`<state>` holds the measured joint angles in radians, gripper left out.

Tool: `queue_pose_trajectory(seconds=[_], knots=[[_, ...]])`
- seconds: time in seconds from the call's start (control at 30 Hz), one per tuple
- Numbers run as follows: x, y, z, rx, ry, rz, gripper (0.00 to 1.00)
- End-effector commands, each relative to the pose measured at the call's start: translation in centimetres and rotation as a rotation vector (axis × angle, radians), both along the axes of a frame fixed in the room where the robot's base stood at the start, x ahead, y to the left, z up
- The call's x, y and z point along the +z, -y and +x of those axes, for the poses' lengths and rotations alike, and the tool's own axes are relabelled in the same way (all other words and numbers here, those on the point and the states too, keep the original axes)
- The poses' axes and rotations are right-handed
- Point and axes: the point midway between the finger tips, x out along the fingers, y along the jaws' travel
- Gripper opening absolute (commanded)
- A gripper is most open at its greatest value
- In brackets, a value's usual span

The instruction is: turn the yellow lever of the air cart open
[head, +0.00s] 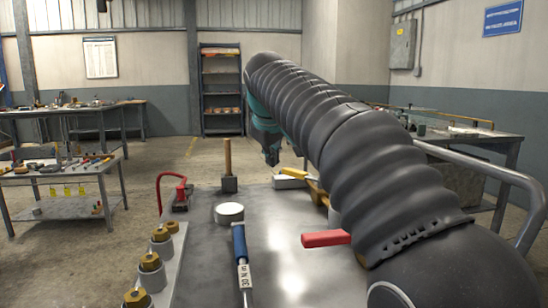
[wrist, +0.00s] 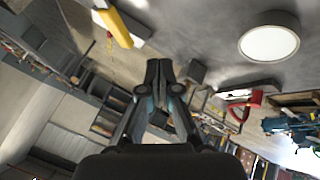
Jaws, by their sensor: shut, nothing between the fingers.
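A yellow bar-shaped lever (head: 294,172) lies over a pale block at the far right part of the grey cart top (head: 280,248). My arm passes close to its right and may hide part of its mount. The lever also shows large at the upper left of the wrist view (wrist: 119,27). My gripper (head: 271,158) hangs just left of and beyond the lever in the head view. In the wrist view the fingertips (wrist: 158,66) are together and empty, apart from the lever and to its right.
On the cart top stand a wooden-handled mallet (head: 229,184), a white round piece (head: 229,212), a blue-handled torque wrench (head: 241,255) and a red handle (head: 326,239). Brass fittings (head: 150,262) line the left edge. A red-handled tool (head: 181,196) stands at the far left corner.

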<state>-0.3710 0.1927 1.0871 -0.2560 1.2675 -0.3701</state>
Motion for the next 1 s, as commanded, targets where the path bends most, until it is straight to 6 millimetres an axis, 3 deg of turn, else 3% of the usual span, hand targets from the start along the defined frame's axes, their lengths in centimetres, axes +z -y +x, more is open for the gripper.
queue_pose_trajectory(seconds=[0.13, 0.4, 0.7, 1.0], knots=[[-2.5, 1.0, 1.9, -0.015, -0.003, -0.001, 0.00], [-6.4, 1.0, 4.9, -0.012, -0.002, -0.001, 0.00], [-6.1, 3.2, 7.4, -0.010, -0.001, 0.001, 0.00], [-6.1, 3.4, 7.6, -0.007, 0.000, 0.000, 0.00]])
